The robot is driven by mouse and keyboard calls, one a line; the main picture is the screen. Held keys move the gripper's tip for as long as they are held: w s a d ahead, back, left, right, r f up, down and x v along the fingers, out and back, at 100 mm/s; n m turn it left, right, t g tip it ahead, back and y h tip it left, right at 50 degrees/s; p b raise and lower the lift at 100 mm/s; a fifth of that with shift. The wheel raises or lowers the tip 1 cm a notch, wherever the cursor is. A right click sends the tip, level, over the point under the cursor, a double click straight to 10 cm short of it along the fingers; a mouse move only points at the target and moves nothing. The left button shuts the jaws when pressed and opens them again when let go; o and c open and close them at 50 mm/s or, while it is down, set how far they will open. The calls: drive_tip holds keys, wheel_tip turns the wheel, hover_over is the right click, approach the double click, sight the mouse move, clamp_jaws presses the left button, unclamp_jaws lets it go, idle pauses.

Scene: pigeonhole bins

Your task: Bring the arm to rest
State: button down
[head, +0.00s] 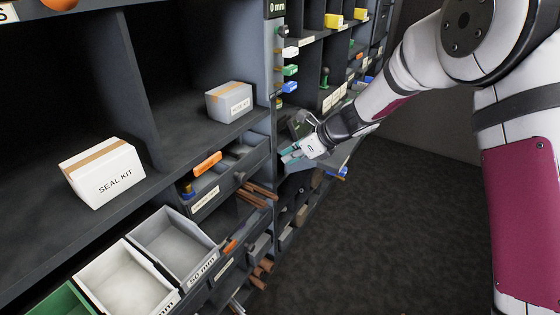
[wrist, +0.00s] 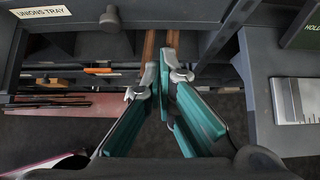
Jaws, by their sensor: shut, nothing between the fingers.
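My gripper (head: 288,157) is at the end of my extended arm, close to the front of the shelving in the head view. In the wrist view my gripper (wrist: 163,75) has its two teal-backed fingers together at the tips, with nothing held between them. The fingertips point toward the shelf front, just below a drawer labelled UNIONS TRAY (wrist: 60,40). Brown rods (wrist: 148,45) show beyond the fingertips; I cannot tell whether the fingers touch anything.
A SEAL KIT box (head: 102,173) and a second box (head: 229,102) sit on the shelf at left. Open bins (head: 172,244) stand below. Brown rods (head: 262,190) stick out near my gripper. The dark floor (head: 400,240) at right is clear.

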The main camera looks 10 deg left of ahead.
drive_tip(key=s+d+r+n+h+p, duration=0.1)
drive_tip(key=s+d+r+n+p, duration=0.1)
drive_tip(key=s+d+r+n, duration=0.6)
drive_tip(key=s+d+r+n+h+p, duration=0.15)
drive_tip(key=s+d+r+n, duration=0.35)
drive_tip(key=s+r, duration=0.55)
drive_tip(key=s+d+r+n+h+p, duration=0.1)
drive_tip(key=s+d+r+n+h, duration=0.1)
drive_tip(key=s+d, duration=0.7)
drive_tip(key=s+d+r+n+t+h+p, duration=0.1)
drive_tip(key=s+d+n+h, duration=0.3)
drive_tip(key=s, duration=1)
drive_tip(key=d+r+n+p, duration=0.1)
drive_tip(key=d+n, duration=0.2)
drive_tip(key=d, duration=0.1)
drive_tip(key=shift+s+d, duration=0.25)
drive_tip(key=shift+d, duration=0.1)
